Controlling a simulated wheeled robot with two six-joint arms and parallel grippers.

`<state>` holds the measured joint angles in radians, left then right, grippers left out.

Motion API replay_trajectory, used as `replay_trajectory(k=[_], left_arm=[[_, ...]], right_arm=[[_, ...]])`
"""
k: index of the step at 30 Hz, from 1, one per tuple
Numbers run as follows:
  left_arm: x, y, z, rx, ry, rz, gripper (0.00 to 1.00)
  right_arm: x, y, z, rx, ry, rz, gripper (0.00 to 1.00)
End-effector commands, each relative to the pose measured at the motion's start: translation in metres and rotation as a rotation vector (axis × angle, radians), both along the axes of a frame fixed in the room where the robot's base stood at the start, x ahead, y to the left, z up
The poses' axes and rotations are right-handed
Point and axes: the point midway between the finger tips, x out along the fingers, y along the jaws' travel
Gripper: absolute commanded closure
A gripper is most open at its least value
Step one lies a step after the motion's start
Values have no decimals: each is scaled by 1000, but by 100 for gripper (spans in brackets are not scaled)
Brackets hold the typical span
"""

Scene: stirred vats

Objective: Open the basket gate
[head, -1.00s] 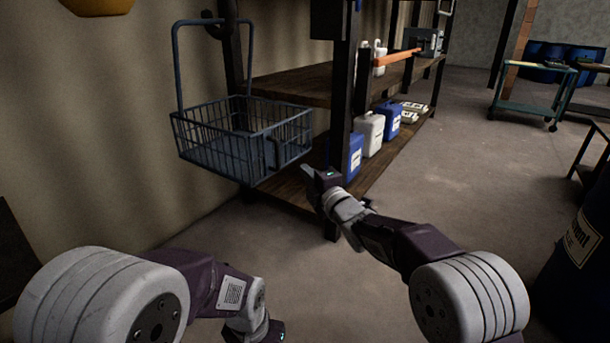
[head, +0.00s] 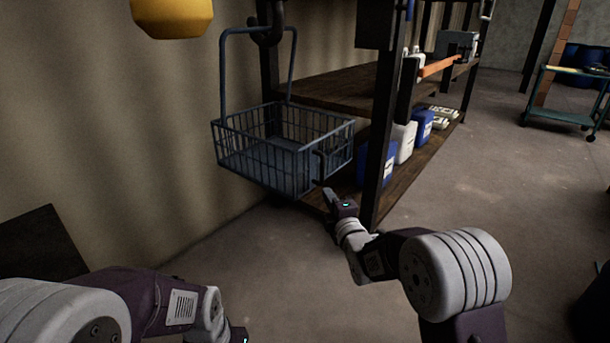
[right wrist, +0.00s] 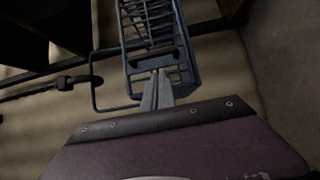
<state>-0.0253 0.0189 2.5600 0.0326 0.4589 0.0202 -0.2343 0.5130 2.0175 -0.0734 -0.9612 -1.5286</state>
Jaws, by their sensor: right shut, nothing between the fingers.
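A blue-grey wire basket (head: 250,160) with a tall looped handle (head: 224,75) hangs by the shelf post at the wall. A dark upright bar (head: 320,167) shows at its near right corner; its gate looks closed, as no side stands swung out. My right gripper (head: 328,195) is shut and empty, just below that corner in the head view. In the right wrist view its closed fingers (right wrist: 157,90) point at the basket (right wrist: 150,35); I cannot tell whether they touch it. My left gripper (head: 242,338) is cut off at the bottom edge, its fingers hidden.
A dark shelf post (head: 381,130) stands right of the basket. The wooden shelf (head: 335,90) behind carries jugs, including a white one (head: 404,142) on its lower board. A yellow object (head: 172,17) hangs upper left. The floor (head: 500,190) on the right is open.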

Motion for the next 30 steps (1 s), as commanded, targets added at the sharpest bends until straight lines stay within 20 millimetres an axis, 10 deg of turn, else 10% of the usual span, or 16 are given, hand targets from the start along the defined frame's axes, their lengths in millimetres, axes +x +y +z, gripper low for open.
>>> replay_trajectory(k=[6,16,30], left_arm=[[0,0,32,0,0,0,64],[0,0,3,0,0,0,64],[0,0,2,0,0,0,64]], right_arm=[[26,9,7,-1,3,3,100],[83,27,-3,0,-2,3,100],[95,31,0,0,0,3,100]])
